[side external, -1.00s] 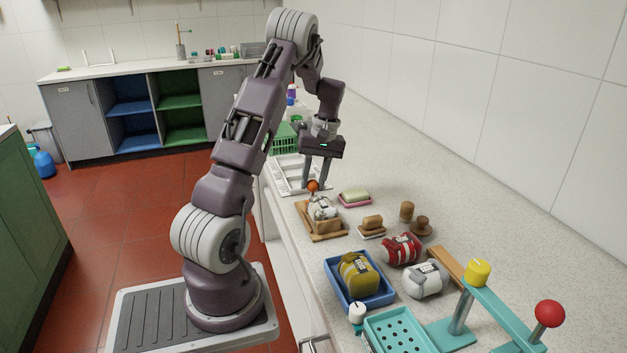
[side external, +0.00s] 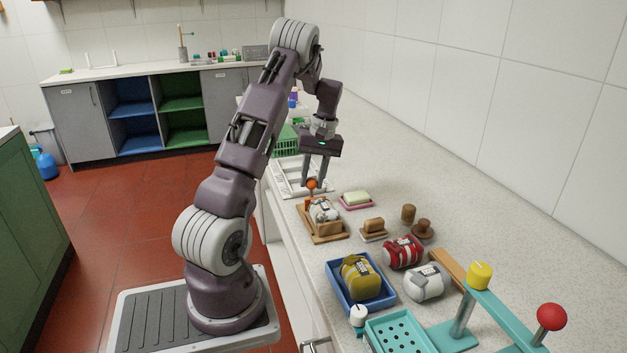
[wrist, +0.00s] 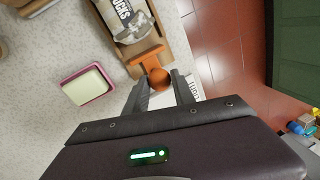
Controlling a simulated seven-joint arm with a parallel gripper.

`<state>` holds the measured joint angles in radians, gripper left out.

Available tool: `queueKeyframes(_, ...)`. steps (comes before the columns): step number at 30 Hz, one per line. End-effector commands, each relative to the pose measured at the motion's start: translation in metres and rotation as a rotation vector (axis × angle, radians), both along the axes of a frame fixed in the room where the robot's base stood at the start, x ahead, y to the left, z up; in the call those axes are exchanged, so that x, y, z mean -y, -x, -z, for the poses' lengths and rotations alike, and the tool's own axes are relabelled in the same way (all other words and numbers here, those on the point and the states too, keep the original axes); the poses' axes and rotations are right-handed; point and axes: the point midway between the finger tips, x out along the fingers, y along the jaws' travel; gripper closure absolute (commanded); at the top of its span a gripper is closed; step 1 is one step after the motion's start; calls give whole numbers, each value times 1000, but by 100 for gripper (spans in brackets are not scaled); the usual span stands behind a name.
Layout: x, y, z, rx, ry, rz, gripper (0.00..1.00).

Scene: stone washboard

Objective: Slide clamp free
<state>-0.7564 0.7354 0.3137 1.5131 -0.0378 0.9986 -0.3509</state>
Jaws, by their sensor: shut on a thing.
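My gripper (wrist: 160,82) is shut on the orange ball knob (wrist: 158,79) of the clamp, with a finger on either side. The knob also shows in the side view (side external: 312,183). The clamp's flat orange part (wrist: 146,56) lies at the end of the wooden washboard (wrist: 176,42), beside a grey and white sock bundle (wrist: 130,20). The bundle rests on the washboard. In the side view, the clamp's orange part (side external: 308,204) stands at the bundle's far left end, partly hidden below my fingers.
A pink soap dish (side external: 356,200) with a pale bar is right of the washboard. Wooden brushes (side external: 374,226), red (side external: 403,251) and white (side external: 423,281) bundles, and a blue tray (side external: 334,285) with a yellow bundle stand nearer the camera. A white rack (side external: 284,178) lies beyond.

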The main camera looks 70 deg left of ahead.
Motion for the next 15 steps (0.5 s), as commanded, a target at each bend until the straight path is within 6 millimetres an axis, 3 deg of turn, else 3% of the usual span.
queueKeyframes(2, -6, 0, -2, 7, -20, -1, 100)
queueKeyframes(3, -6, 0, -2, 7, -20, -1, 64)
queueKeyframes(6, -6, 0, -2, 5, -17, -1, 48)
queueKeyframes(15, -4, -1, -4, 5, -13, 1, 48)
